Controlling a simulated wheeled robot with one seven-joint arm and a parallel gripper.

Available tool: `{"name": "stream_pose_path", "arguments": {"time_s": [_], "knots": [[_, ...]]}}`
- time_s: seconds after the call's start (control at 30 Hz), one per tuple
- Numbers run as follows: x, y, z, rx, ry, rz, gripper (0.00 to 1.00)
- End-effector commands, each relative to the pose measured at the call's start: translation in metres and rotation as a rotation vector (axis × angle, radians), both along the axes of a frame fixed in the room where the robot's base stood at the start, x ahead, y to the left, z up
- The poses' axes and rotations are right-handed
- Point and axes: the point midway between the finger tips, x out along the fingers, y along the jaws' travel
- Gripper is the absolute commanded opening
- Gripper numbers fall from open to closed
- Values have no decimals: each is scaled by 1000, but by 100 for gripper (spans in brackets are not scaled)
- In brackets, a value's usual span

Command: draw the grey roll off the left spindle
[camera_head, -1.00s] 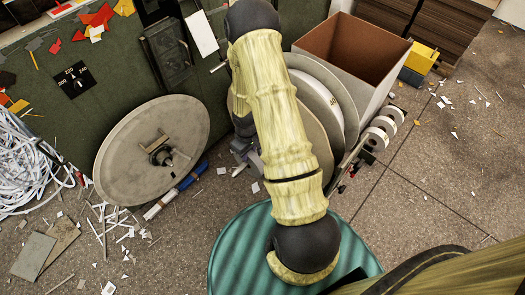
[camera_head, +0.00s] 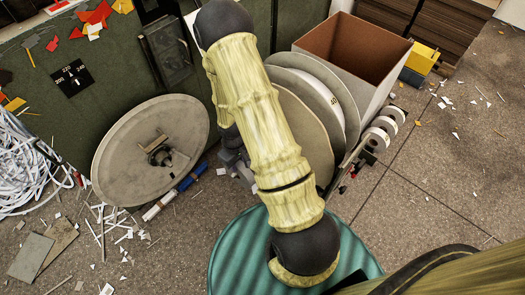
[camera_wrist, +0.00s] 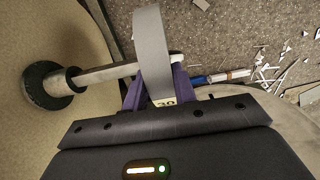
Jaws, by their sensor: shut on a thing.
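In the wrist view, the grey roll (camera_wrist: 152,40) is a narrow ring seen almost edge-on, with a pale label reading "30" low on its rim. The purple fingers of my gripper (camera_wrist: 158,90) are shut on its lower part. The pale spindle (camera_wrist: 102,75) runs from a black round foot on a beige surface at the left to the roll. A short rounded end of it shows just right of the roll, so the roll appears around the spindle close to its free end. In the head view my arm hides the roll and the jaws.
A large tilted beige disc (camera_head: 120,150) stands left of my arm. Blue and white tubes (camera_head: 190,178) lie by its lower edge. More discs (camera_head: 305,135) and an open box (camera_head: 345,50) stand at the right. Paper scraps litter the floor.

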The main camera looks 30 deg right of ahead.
Motion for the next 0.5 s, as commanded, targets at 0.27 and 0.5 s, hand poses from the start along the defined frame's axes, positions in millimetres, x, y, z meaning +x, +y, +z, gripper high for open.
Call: {"name": "stream_pose_path", "arguments": {"time_s": [0.27,0.5], "knots": [[-5,15,0,1,-2,3,4],[-10,28,0,0,-1,2,4]]}}
